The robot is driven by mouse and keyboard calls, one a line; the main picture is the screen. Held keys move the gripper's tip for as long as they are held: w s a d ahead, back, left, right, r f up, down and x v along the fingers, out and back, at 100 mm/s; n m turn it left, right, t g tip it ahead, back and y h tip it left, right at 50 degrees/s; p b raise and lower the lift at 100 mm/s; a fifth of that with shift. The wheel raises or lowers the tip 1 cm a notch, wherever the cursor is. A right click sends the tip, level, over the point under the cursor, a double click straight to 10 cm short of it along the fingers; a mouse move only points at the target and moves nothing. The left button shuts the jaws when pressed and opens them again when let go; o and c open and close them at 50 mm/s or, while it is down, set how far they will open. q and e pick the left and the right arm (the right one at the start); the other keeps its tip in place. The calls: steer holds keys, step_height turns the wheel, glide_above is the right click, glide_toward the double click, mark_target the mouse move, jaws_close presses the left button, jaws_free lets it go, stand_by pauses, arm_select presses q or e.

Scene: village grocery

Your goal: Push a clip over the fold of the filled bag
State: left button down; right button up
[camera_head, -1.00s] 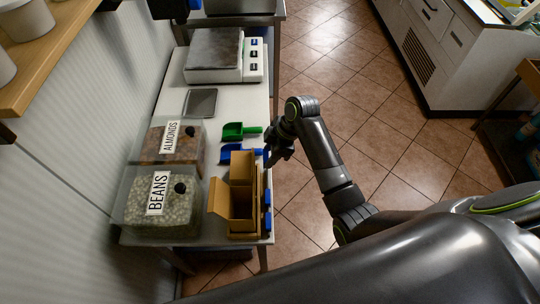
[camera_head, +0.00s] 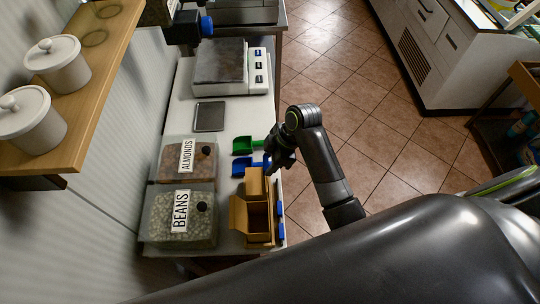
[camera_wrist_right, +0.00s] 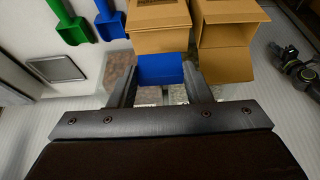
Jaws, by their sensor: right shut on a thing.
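My right gripper (camera_head: 278,158) is at the right edge of the table, beside the cardboard boxes. In the right wrist view, its fingers (camera_wrist_right: 160,85) are shut on a blue clip (camera_wrist_right: 160,70), in front of a cardboard box. More blue clips (camera_head: 281,225) sit along the table's right edge. Two brown cardboard boxes, the upper one (camera_head: 255,183) and the lower, open one (camera_head: 239,216), stand side by side; their insides are mostly hidden. I cannot make out the filled bag or its fold.
Clear bins labelled almonds (camera_head: 204,168) and beans (camera_head: 158,221) stand left of the boxes. A green scoop (camera_head: 242,145), blue scoop (camera_head: 238,169), grey plate (camera_head: 209,116) and scale (camera_head: 258,81) lie farther up. A shelf (camera_head: 105,75) with white jars overhangs at left. The tiled floor is clear.

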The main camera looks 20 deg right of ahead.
steer(key=b, duration=0.1)
glide_above(266, 178)
steer(key=d, duration=0.1)
steer(key=shift+s+d+f, duration=0.1)
steer(key=shift+f, duration=1.25)
steer(key=shift+s+d+f, duration=0.1)
steer(key=shift+f, duration=1.25)
steer(key=shift+p, duration=0.5)
steer(key=shift+f, duration=1)
stand_by(0.8)
steer(key=o, duration=1.6)
steer(key=shift+r, duration=3.55)
